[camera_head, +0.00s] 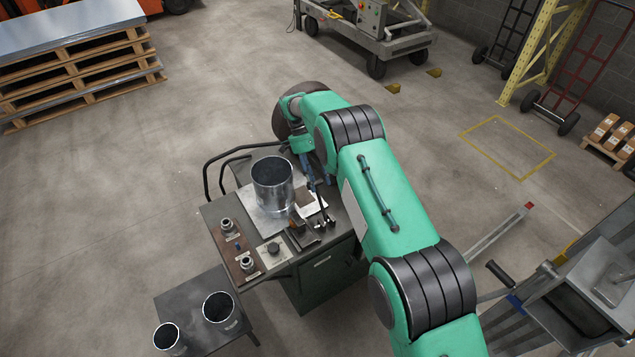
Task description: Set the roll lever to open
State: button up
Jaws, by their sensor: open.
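The forming bench (213,212) stands in the middle of the view, with an upright metal duct cylinder (273,186) on a bright plate on its top. My green arm reaches over from the lower right and bends down at the bench's back right. My gripper (312,184) is small and dark beside the cylinder's right side, partly hidden by my wrist. It is open, and I see nothing held in it. A thin dark lever-like part (321,205) stands just below the gripper, close to it. I cannot tell whether they touch, or the lever's exact setting.
A brown control panel (236,250) with knobs lies on the bench's left front. A low side table (195,305) holds two open metal cylinders. A black tube rail (208,175) curves behind the bench. A bar with a red end (500,232) and machinery are at right.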

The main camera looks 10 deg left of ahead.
jog(key=v, duration=1.1)
jog(key=shift+a, duration=0.15)
jog(key=shift+w, duration=0.1)
